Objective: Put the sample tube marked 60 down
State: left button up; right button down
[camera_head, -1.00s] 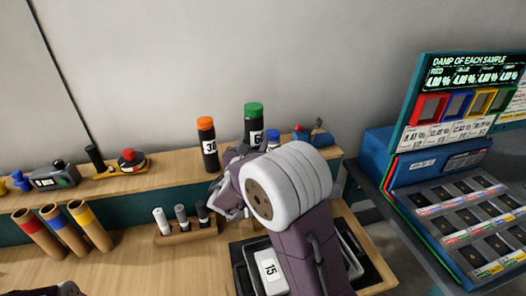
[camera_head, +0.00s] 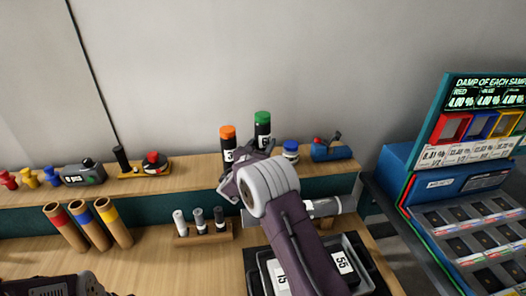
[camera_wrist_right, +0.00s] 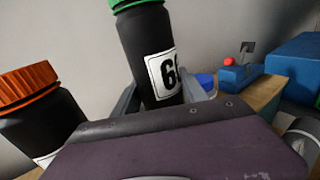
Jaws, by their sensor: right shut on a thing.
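The sample tube marked 60 (camera_head: 263,128) is black with a green cap. It stands out above my right gripper (camera_head: 247,160) at the back shelf. In the right wrist view the tube (camera_wrist_right: 152,58) sits between the two grey fingers, with a white label showing a 6 and part of another digit. My right gripper is shut on it. The tube's base is hidden, so I cannot tell whether it touches the shelf. A dark part at the lower left edge seems to be my left arm; its fingers do not show.
An orange-capped tube (camera_head: 228,140) stands close to the left of the held tube. A blue-capped jar (camera_head: 290,150) and a blue device (camera_head: 331,149) are to the right. A small rack (camera_head: 204,235) and black tray (camera_head: 254,262) lie in front.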

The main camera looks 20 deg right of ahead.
jog(key=shift+f, duration=0.2)
notch_tip(320, 180, down, 3)
jog(key=shift+s+r+p, duration=0.1)
jog(key=shift+p, duration=0.25)
jog(key=shift+f, duration=0.45)
jog(key=shift+f, duration=0.1)
jog(key=c, duration=0.6)
grip_release()
